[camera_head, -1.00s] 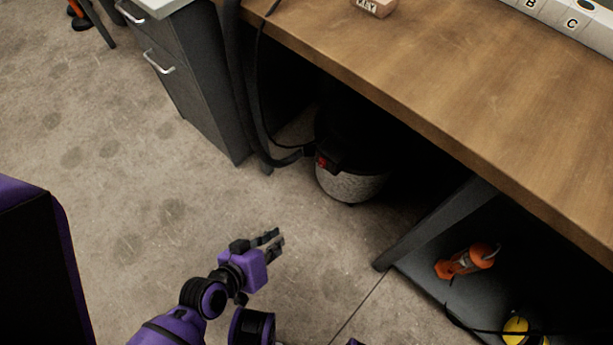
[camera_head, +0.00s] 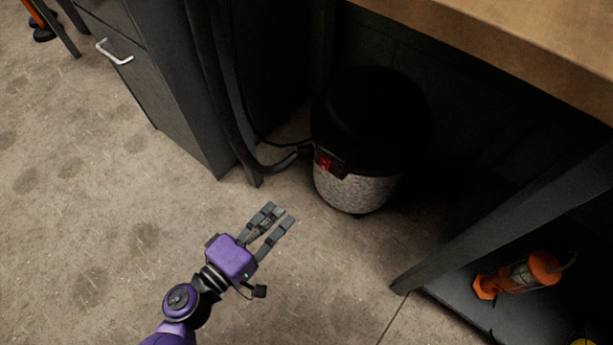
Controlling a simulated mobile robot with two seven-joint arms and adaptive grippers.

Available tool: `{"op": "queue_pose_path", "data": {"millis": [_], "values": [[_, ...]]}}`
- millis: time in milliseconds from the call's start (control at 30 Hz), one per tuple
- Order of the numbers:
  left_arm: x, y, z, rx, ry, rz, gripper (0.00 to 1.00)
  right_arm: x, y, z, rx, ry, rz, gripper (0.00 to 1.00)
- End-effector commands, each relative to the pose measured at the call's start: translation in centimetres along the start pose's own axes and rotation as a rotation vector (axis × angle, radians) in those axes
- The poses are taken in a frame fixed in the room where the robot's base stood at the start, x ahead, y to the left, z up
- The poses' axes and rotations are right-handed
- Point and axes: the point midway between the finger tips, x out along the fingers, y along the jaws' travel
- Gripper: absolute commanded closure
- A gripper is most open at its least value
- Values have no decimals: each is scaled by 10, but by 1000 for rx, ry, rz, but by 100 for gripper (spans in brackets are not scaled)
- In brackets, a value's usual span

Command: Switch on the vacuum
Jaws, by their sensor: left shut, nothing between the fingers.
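The vacuum (camera_head: 358,192) is a round canister with a dark top and a light speckled lower body, standing on the floor under the workbench. A red switch (camera_head: 326,162) sits on a dark box on its front left side. A black hose (camera_head: 272,166) runs to it from the left. My left gripper (camera_head: 281,216) is in front of the vacuum, below and left of the switch and apart from it. My right gripper is not in view.
The wooden workbench top (camera_head: 500,40) overhangs the vacuum. A grey cabinet (camera_head: 165,85) stands at left. A slanted bench leg (camera_head: 500,222) and a low shelf with an orange lamp-like object (camera_head: 525,273) are at right. The floor left of the gripper is clear.

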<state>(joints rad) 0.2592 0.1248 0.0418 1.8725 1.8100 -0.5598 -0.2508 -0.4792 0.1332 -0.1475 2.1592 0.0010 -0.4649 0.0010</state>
Motion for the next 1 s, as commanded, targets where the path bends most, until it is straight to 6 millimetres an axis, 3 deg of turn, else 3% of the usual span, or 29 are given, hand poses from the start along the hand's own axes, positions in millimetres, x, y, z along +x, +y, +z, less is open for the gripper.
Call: {"op": "queue_pose_path", "data": {"millis": [467, 667, 1000], "values": [[6, 0, 1, 9, -3, 2, 100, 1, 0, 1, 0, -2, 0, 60], [39, 0, 1, 11, -5, 4, 100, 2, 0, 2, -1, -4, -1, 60], [110, 0, 1, 11, -4, 3, 100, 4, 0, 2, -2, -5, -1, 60]]}}
